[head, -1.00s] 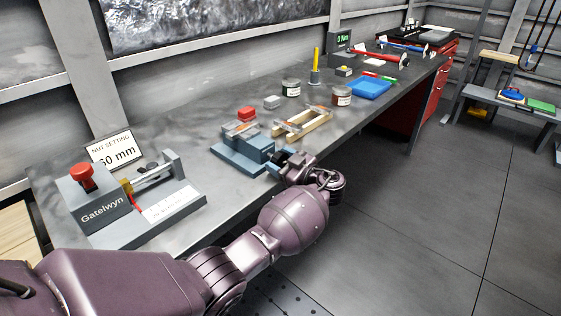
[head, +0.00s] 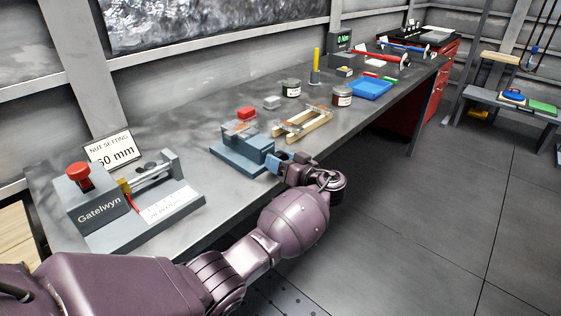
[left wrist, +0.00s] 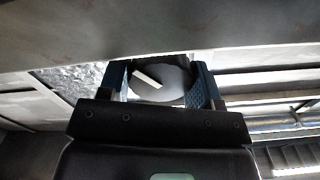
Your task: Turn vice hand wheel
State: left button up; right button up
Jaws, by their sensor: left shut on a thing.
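In the left wrist view the hand wheel (left wrist: 170,88) shows as a dark round disc with a pale bar mark. The blue-padded fingers of my left gripper (left wrist: 160,82) lie on either side of the disc and are shut on it. My right gripper is not in view.
The grey Gatelwyn fixture (head: 98,208) with a red button is on the bench at left, before a "60 mm" card (head: 112,150). A wooden frame (head: 302,125), jars (head: 341,96) and a blue tray (head: 370,89) stand right of the vice. The floor at right is clear.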

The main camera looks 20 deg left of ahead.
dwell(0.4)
pick_arm(q)
jog(key=o, duration=0.9)
jog(key=v, duration=1)
jog(key=shift+s+d+b, duration=0.15)
jog(key=shift+d+b, duration=0.25)
